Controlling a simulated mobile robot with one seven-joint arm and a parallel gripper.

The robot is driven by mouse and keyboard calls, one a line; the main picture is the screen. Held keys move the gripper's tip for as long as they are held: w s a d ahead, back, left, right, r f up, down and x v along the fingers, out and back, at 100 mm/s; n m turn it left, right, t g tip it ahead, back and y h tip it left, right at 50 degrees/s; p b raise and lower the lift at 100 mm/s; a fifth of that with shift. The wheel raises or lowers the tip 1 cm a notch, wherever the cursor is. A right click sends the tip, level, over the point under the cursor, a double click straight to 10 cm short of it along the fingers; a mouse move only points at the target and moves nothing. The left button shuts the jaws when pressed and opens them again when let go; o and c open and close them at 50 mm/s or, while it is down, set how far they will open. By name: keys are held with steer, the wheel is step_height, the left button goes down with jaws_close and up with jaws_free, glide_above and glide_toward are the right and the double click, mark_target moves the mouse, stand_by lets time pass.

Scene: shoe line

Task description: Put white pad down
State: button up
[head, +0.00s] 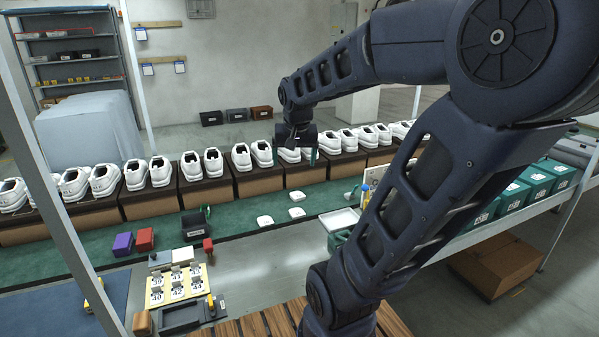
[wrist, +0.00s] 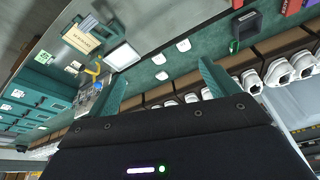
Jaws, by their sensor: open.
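Three small white pads lie apart on the green bench surface in the head view: a front-left one (head: 265,221), a middle one (head: 297,213) and a back one (head: 297,196). The wrist view also shows three white pads, at the top (wrist: 183,45), in the middle (wrist: 159,59) and lower down (wrist: 162,76). My gripper (head: 296,159) is above the bench by the shoe row, behind the pads in the head view. Its green fingers are spread wide in the wrist view (wrist: 164,86), with nothing held between them.
White shoes (head: 241,157) stand in pairs on brown boxes along the back. A white-topped tray (head: 342,220) is right of the pads, near my arm. A black bin (head: 195,224) and a numbered board (head: 178,284) are left. Green boxes (head: 535,180) line the right side.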

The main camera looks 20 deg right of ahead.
steer(key=s+a+n, duration=0.2)
steer(key=s+n, duration=0.1)
steer(key=s, duration=0.6)
steer(key=shift+n+t+y, duration=0.3)
steer(key=shift+t+y, duration=0.1)
steer(key=shift+o, duration=0.4)
steer(key=shift+w, duration=0.15)
stand_by(0.8)
steer(key=m+g+h, duration=0.4)
steer(key=m, duration=1.3)
glide_above(297, 194)
steer(key=a, duration=0.3)
steer(key=f, duration=3.9)
steer(key=shift+s+f, duration=0.15)
steer(key=shift+s, duration=0.2)
steer(key=shift+h, duration=0.3)
steer(key=shift+x, duration=2.6)
